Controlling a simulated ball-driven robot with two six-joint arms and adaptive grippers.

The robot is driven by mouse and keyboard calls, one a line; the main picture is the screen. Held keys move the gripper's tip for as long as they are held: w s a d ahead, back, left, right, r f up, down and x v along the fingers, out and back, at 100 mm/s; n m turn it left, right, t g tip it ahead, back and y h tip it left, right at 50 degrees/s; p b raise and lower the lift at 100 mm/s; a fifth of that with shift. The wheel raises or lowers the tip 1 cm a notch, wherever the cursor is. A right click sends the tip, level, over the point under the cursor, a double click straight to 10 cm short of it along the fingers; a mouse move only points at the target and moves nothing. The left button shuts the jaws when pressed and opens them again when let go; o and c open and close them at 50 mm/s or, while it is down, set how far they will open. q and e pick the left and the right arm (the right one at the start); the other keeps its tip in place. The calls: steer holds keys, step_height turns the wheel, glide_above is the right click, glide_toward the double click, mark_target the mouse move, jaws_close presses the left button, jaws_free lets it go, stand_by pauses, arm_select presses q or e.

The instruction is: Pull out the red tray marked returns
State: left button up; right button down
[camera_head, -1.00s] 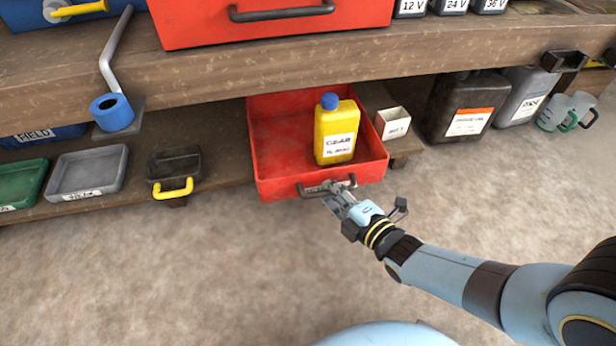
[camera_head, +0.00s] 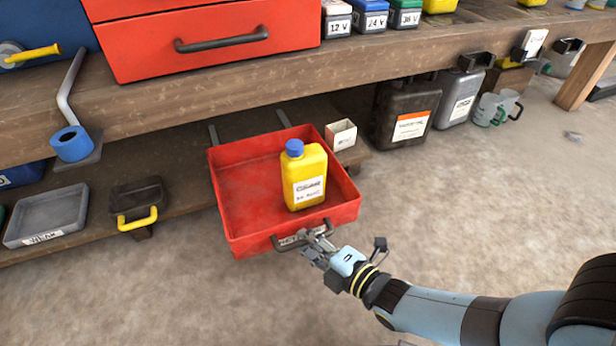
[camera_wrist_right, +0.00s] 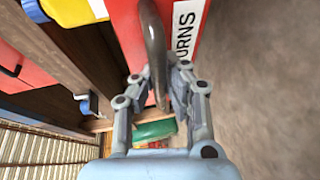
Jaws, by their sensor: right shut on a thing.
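The red tray (camera_head: 245,205) is out from the lower shelf on two rails, with a dark handle on its front. A yellow bottle with a blue cap (camera_head: 304,178) stands upright inside it. My right gripper (camera_head: 312,243) is shut on the handle at the tray's front. In the right wrist view the dark handle (camera_wrist_right: 153,45) runs between the fingers of the right gripper (camera_wrist_right: 160,88), beside a white label (camera_wrist_right: 185,30) reading "URNS", its start cut off. My left gripper is not in view.
A small white box (camera_head: 341,135) stands on the shelf right of the tray. Dark canisters (camera_head: 405,115) stand further right. A black tray with a yellow handle (camera_head: 137,200) and a grey tray (camera_head: 48,215) sit left. The floor in front is clear.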

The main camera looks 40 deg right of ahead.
steer(key=shift+r, duration=0.1)
steer(key=c, duration=1.3)
jaws_free()
steer(key=shift+c, duration=0.2)
